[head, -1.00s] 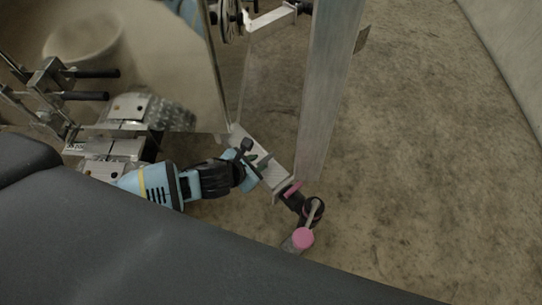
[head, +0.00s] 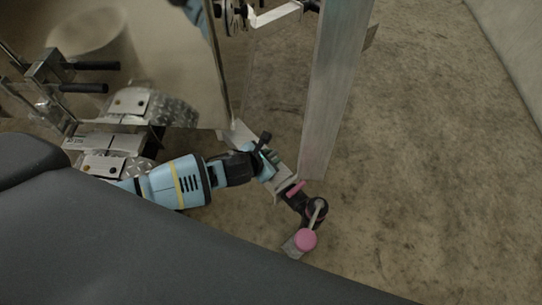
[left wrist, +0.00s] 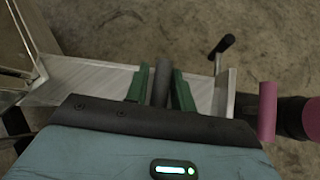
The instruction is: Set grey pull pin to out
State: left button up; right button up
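The grey pull pin (left wrist: 162,82) shows in the left wrist view as a short grey cylinder at the trailer's metal beam (left wrist: 90,84). My left gripper (left wrist: 160,88) has its green fingers one on each side of this pin, with narrow gaps beside it. In the head view my left gripper (head: 268,168) reaches in from the left to the beam (head: 281,186). There the pin is hidden or too small to make out. My right gripper is in neither current view.
A pink cylinder (left wrist: 267,110) sits just right of the beam's end. A black-gripped handle (left wrist: 226,43) stands behind it. A pink-ended part (head: 306,239) lies near a dark wheel. A tall metal post (head: 337,85) rises beside the gripper. Bare floor (head: 430,180) lies right.

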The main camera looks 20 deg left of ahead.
pick_arm(q)
jog(key=shift+c, duration=0.4)
pick_arm(e)
jog(key=shift+s, duration=0.1)
pick_arm(q)
grip_shut()
pick_arm(e)
jog(key=shift+s+f, duration=0.2)
jog(key=shift+s, duration=0.05)
